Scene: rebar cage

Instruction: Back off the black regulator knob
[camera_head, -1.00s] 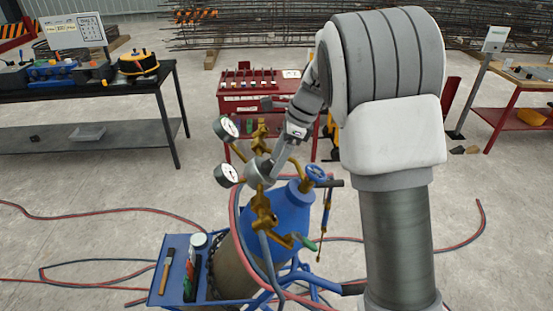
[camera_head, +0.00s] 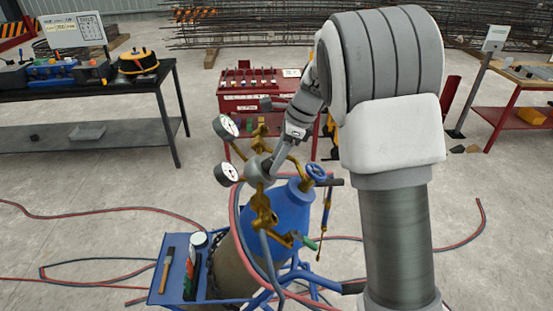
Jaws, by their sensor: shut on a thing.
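The regulator is a round grey body (camera_head: 257,171) with brass fittings, above a blue gas cylinder (camera_head: 287,213) on a cart. Two white-faced gauges sit at its left, an upper gauge (camera_head: 226,127) and a lower gauge (camera_head: 228,173). My gripper (camera_head: 269,164) reaches down from the upper right to the regulator's face. It is shut at the place of the black regulator knob, which is hidden behind my fingers and too small to make out.
A blue valve wheel (camera_head: 316,172) stands just right of the regulator. Red and blue hoses (camera_head: 237,207) hang round the cylinder and cross the floor. The cart tray (camera_head: 160,290) holds a hammer and bottles. A red tool cabinet (camera_head: 238,103) stands behind.

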